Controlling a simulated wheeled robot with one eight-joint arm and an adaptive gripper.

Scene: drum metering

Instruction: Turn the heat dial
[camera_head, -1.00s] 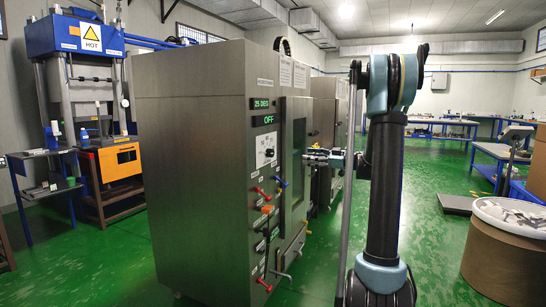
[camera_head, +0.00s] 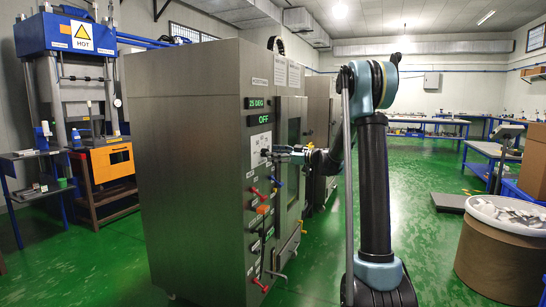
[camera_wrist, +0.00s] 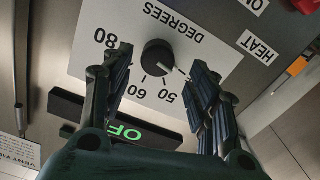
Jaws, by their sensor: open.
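The heat dial (camera_wrist: 158,57) is a round black knob on a white scale plate (camera_wrist: 95,15) printed DEGREES, with 50, 60 and 80 legible, all upside down in the wrist view. My gripper (camera_wrist: 160,58) is open, one finger on each side of the dial, with visible gaps and nothing held. How far the fingertips stand from the plate is unclear. In the head view my gripper (camera_head: 268,152) is at the cabinet front (camera_head: 258,215), by the scale plate (camera_head: 259,142), and covers the dial.
Green displays read 25 DEG (camera_head: 256,102) and OFF (camera_head: 261,119) above the dial. Red, orange and blue handles (camera_head: 262,209) stick out below it. A HEAT label (camera_wrist: 258,47) sits beside the plate. A drum (camera_head: 500,250) stands at the right; green floor lies open between.

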